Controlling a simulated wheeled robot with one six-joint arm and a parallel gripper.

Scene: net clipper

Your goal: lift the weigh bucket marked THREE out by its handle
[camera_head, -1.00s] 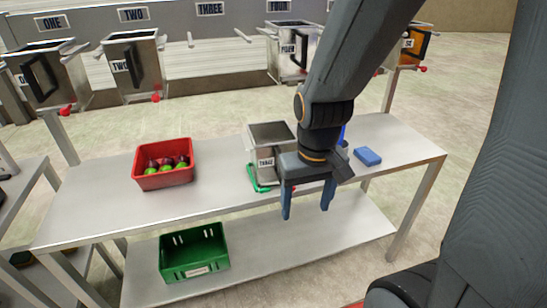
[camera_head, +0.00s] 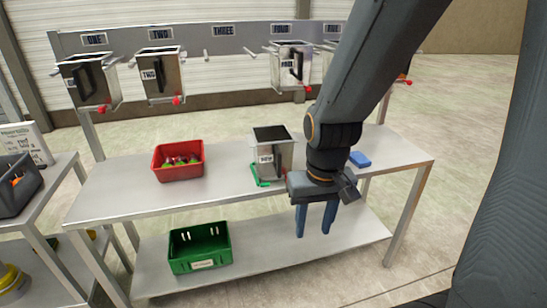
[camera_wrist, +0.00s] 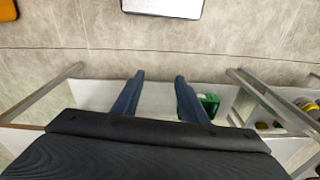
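The weigh bucket marked THREE (camera_head: 272,143) is a grey metal box, upright on the metal table, with a label on its front. Its dark handle (camera_head: 280,168) is on the front side, partly hard to make out. Something green lies at its foot. My gripper (camera_head: 314,233) points down in front of the table, right of and nearer than the bucket. Its two blue fingers are apart with nothing between them; they also show in the wrist view (camera_wrist: 158,92). The bucket is not visible in the wrist view. On the rack, the place under the THREE sign (camera_head: 223,31) holds no bucket.
A red crate (camera_head: 158,175) of fruit stands left of the bucket on the table (camera_head: 120,198). A blue block (camera_head: 359,159) lies to the right. A green crate (camera_head: 200,262) sits on the lower shelf. Other buckets hang on the rack (camera_head: 190,45) behind.

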